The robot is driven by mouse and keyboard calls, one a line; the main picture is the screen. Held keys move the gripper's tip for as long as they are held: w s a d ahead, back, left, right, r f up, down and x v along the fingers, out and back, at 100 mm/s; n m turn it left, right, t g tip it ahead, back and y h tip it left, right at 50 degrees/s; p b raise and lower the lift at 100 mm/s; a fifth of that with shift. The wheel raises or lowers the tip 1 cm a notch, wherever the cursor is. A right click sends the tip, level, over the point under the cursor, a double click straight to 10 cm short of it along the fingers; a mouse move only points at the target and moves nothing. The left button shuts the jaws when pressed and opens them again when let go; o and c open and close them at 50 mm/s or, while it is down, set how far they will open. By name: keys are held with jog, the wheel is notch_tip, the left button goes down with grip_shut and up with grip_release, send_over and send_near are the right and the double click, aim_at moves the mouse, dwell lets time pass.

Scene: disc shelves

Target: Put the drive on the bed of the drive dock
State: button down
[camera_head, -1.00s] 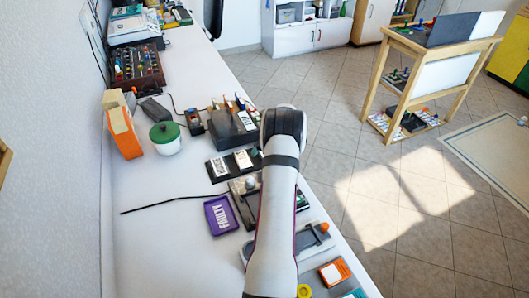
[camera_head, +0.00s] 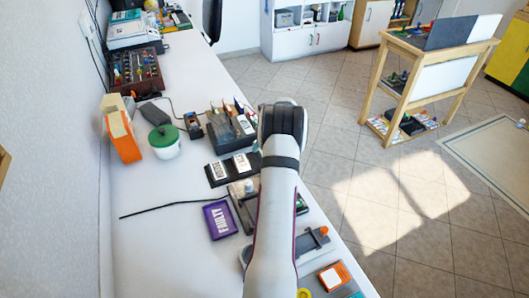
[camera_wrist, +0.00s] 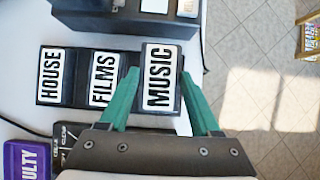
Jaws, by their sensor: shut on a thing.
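In the wrist view, a dark drive with a white MUSIC label (camera_wrist: 160,78) sits between the green fingers of my gripper (camera_wrist: 159,80). The gripper is shut on its two sides. It is at the right end of a black holder row, beside drives labelled FILMS (camera_wrist: 104,79) and HOUSE (camera_wrist: 50,77). Two of these labelled drives also show in the head view (camera_head: 219,171). My arm hides the gripper and the MUSIC drive there. A grey and black unit (camera_head: 243,204), possibly the drive dock, lies in front of the row, partly behind my arm. Its bed is not clear to see.
A purple FAULTY box (camera_head: 220,220) lies left of the unit, near a black cable (camera_head: 165,208). A dark case (camera_head: 230,128) stands behind the drive row. A green-lidded pot (camera_head: 164,140) and orange box (camera_head: 123,137) stand further left. The white tabletop (camera_head: 150,250) is clear at front left.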

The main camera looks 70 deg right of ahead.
jog(key=s+a+r, duration=0.2)
jog(key=s+r, duration=0.5)
jog(key=s, duration=0.4)
jog(key=s+a+r, duration=0.3)
jog(key=s+a, duration=0.1)
jog(key=a, duration=0.4)
jog(key=s+a, duration=0.2)
jog(key=a, duration=1.2)
jog(key=w+f, duration=0.2)
jog(key=w, duration=0.1)
jog(key=w+d+f, duration=0.1)
jog(key=w+f, duration=0.1)
jog(key=w, duration=0.2)
jog(key=w+f, duration=0.3)
jog(key=shift+w+d, duration=0.25)
notch_tip(320, 180, down, 4)
jog(key=shift+r, duration=0.1)
